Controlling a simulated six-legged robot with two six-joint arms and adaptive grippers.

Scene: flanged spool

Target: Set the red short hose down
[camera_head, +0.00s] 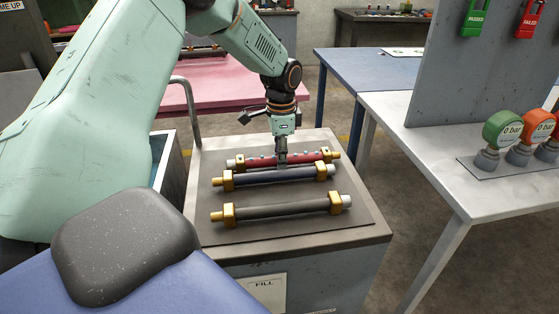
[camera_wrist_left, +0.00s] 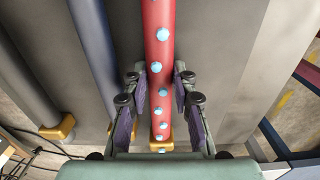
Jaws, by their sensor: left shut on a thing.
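The red short hose (camera_head: 308,158), with light blue dots and brass end fittings, is the rearmost of three hoses on the grey cabinet top. My left gripper (camera_head: 281,158) points down over its middle and is shut on it. In the left wrist view, the red hose (camera_wrist_left: 158,30) runs lengthwise between the two fingers of my left gripper (camera_wrist_left: 163,105). The hose lies level, at or very close to the dark mat (camera_head: 350,222); I cannot tell whether it touches. My right gripper is not in view.
A dark blue hose (camera_head: 265,178) lies close in front of the red one, and a black hose (camera_head: 285,210) lies nearer the front. A metal table with gauges (camera_head: 503,130) stands to the right. The mat's front strip is clear.

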